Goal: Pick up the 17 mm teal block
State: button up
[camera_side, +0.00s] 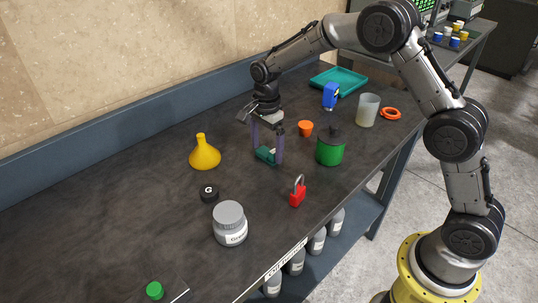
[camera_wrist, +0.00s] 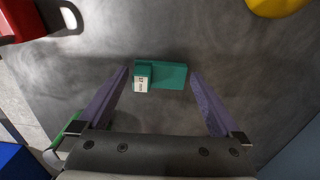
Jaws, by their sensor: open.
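The teal block (camera_wrist: 161,75) lies on the dark bench, with a small white label reading about "17 mm" on its left end in the wrist view. In the side view it shows as a teal piece (camera_side: 265,154) low between the fingers. My gripper (camera_wrist: 160,78) is open, with one purple finger on each side of the block and gaps on both sides. In the side view my gripper (camera_side: 267,160) points down with its fingertips near the bench top. Whether the fingertips touch the bench is hard to tell.
A blue item (camera_side: 330,97) and teal tray (camera_side: 338,80) lie behind.

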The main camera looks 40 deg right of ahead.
jog(key=shift+f, duration=0.6)
jog(key=shift+r, duration=0.1)
jog(key=c, duration=1.3)
